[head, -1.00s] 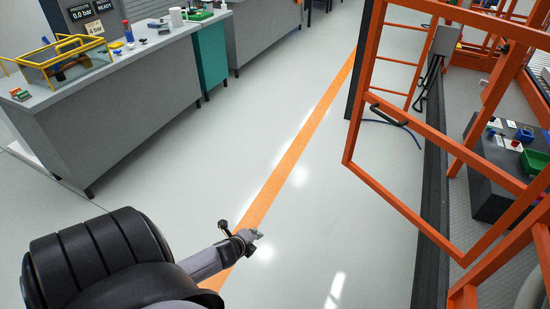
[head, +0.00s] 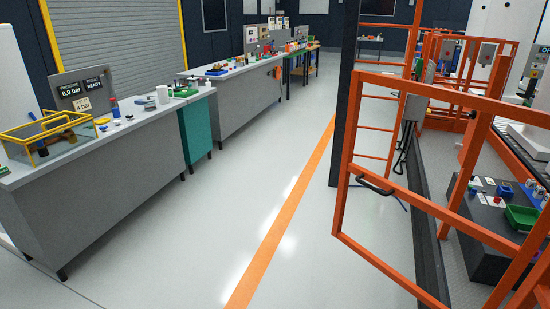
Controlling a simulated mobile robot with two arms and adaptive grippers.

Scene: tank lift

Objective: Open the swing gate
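The orange swing gate (head: 343,195) is a tubular frame at the right of the head view. A black handle (head: 374,185) sits on its middle rail near the free edge. The free edge stands out over the pale floor, left of the dark curb (head: 428,255), so the gate appears swung outward at an angle. Its hinge side runs toward the lower right and I cannot make it out clearly. Neither of my grippers is in view.
An orange ladder-like frame and dark post (head: 345,90) stand behind the gate. A grey control box (head: 415,107) is there. A grey workbench (head: 110,185) runs along the left. The floor (head: 210,240) between, with an orange line (head: 290,205), is clear. A dark low table (head: 487,232) stands beyond the gate.

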